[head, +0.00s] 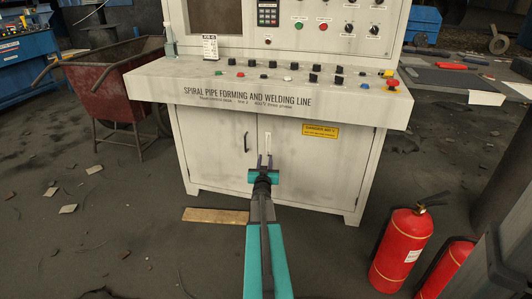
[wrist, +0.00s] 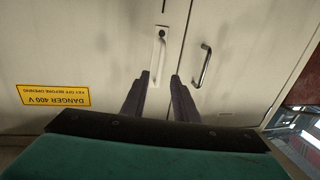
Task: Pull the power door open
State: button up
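The cabinet under the console has two closed doors. The door with the yellow "DANGER 400 V" label, which seems to be the power door (head: 300,165), is on the right in the head view and on the left in the upside-down wrist view (wrist: 90,60). It bears a pale upright handle (head: 268,142), also clear in the wrist view (wrist: 158,52), with a dark round spot at one end. My gripper (head: 265,160) is open and empty.
The other door has a dark bar handle (head: 246,143). The console desk (head: 270,93) juts out above the doors. Red fire extinguishers (head: 403,245) stand at the right, a rusty wheelbarrow (head: 108,90) at the left. A wooden board (head: 215,215) lies on the floor before the cabinet.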

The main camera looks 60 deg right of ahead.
jog(key=b+x, duration=0.1)
jog(key=x, duration=0.7)
jog(key=shift+d+b, duration=0.25)
jog(key=shift+b, duration=0.15)
grip_shut()
dwell(1.3)
